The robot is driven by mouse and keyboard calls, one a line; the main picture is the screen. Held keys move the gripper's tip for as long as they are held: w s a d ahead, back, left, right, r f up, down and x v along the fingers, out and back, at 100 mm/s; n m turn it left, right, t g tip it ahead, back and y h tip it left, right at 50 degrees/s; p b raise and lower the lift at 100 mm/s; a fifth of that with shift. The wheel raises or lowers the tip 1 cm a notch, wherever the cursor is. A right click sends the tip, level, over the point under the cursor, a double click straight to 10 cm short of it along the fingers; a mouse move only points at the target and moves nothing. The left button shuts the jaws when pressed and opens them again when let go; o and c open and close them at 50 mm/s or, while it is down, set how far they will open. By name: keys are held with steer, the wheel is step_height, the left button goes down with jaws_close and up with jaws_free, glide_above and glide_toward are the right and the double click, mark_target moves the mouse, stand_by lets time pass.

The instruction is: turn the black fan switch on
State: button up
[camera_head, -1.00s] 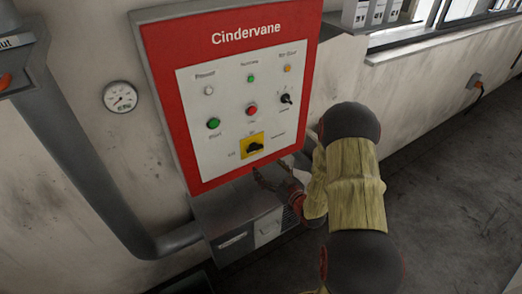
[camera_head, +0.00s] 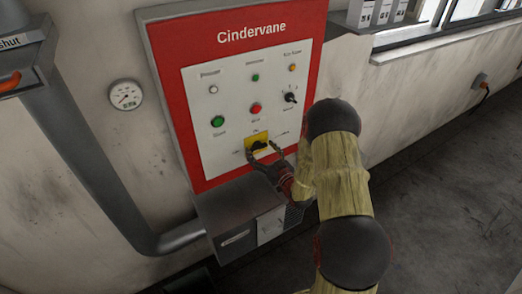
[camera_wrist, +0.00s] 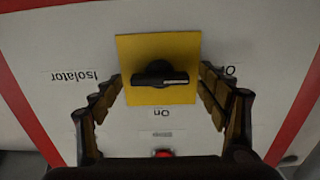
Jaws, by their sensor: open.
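A black rotary handle (camera_head: 259,145) sits on a yellow plate (camera_wrist: 130,50) low on the red-framed panel. In the wrist view the handle (camera_wrist: 160,75) lies crosswise. That view is upside down, with "Isolator" printed left of the plate, "On" below it and a partly hidden label right. A smaller black selector switch (camera_head: 290,97) sits higher on the panel's right side; its label is too small to read. My gripper (camera_head: 262,153) is open at the yellow plate. In the wrist view its fingers (camera_wrist: 161,85) stand on either side of the handle, apart from it.
Green (camera_head: 218,121) and red (camera_head: 255,108) buttons and small lamps sit above the plate. A grey box (camera_head: 240,215) juts out below the panel. A thick pipe (camera_head: 90,165) and a gauge (camera_head: 126,95) are to the left.

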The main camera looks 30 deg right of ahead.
steer(key=shift+c, duration=0.3)
steer(key=c, duration=1.1)
steer(key=shift+m, duration=0.4)
steer(key=shift+m+b, duration=1.85)
steer(key=shift+m, duration=6.75)
steer(key=o, duration=1.2)
steer(key=shift+f, duration=0.1)
steer(key=shift+c, duration=0.2)
